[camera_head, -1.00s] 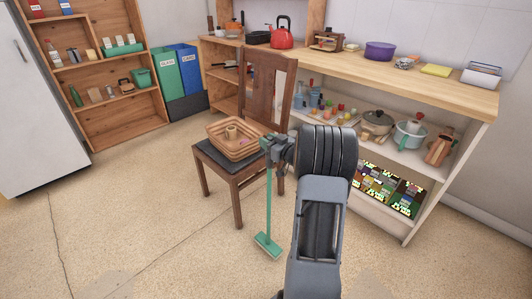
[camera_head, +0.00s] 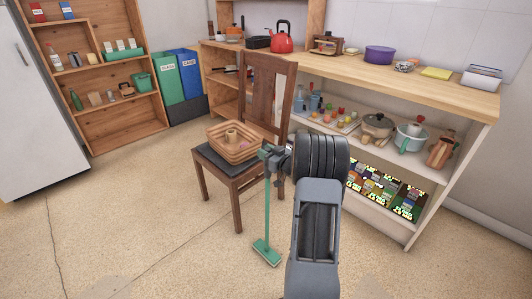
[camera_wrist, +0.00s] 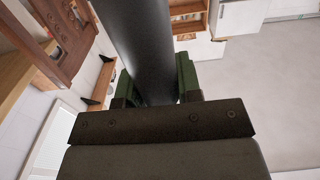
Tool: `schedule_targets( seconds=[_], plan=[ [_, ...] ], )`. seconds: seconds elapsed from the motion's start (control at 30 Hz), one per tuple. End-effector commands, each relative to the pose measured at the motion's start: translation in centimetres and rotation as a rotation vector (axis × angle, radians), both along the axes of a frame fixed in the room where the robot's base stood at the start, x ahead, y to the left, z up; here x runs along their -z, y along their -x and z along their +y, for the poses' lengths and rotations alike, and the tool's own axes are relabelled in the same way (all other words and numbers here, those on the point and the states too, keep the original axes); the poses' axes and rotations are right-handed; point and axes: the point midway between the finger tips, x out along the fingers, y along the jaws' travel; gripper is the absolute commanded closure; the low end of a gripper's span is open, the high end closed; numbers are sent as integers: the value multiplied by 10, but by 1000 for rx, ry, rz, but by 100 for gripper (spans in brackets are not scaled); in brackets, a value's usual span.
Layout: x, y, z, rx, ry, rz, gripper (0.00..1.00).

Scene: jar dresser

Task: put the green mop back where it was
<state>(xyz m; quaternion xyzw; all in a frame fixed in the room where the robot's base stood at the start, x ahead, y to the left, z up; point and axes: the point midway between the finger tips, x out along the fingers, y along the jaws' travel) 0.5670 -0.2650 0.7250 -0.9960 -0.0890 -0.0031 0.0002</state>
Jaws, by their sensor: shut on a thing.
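The green mop (camera_head: 267,215) stands nearly upright in front of the wooden chair, its head low at or just above the floor; I cannot tell if it touches. My gripper (camera_head: 267,154) is shut on the upper part of its handle. In the wrist view, a thick dark grey shaft (camera_wrist: 143,45), the held handle, runs between the two green fingers of the gripper (camera_wrist: 152,90).
The wooden chair (camera_head: 238,184) stands just behind the mop with a woven basket (camera_head: 233,151) on its seat. A counter with shelves (camera_head: 440,85) runs along the right. A bookcase (camera_head: 101,105) and bins (camera_head: 168,77) stand at the back left. The floor at left front is clear.

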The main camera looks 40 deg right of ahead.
Motion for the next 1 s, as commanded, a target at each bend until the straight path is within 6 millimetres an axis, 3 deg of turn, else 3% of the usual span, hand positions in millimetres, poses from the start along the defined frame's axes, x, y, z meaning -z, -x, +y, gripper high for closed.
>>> schedule_targets(
  seconds=[0.07, 0.1, 0.33, 0.67, 1.0],
  plan=[
    [1, 0, 0, 0, 1, -3, 91],
    [3, 0, 0, 0, 0, 0, 66],
    [2, 0, 0, 0, 0, 0, 44],
    [-3, 1, 0, 0, 0, 0, 42],
    [-2, 58, -11, 4, -2, 1, 42]
  ],
)
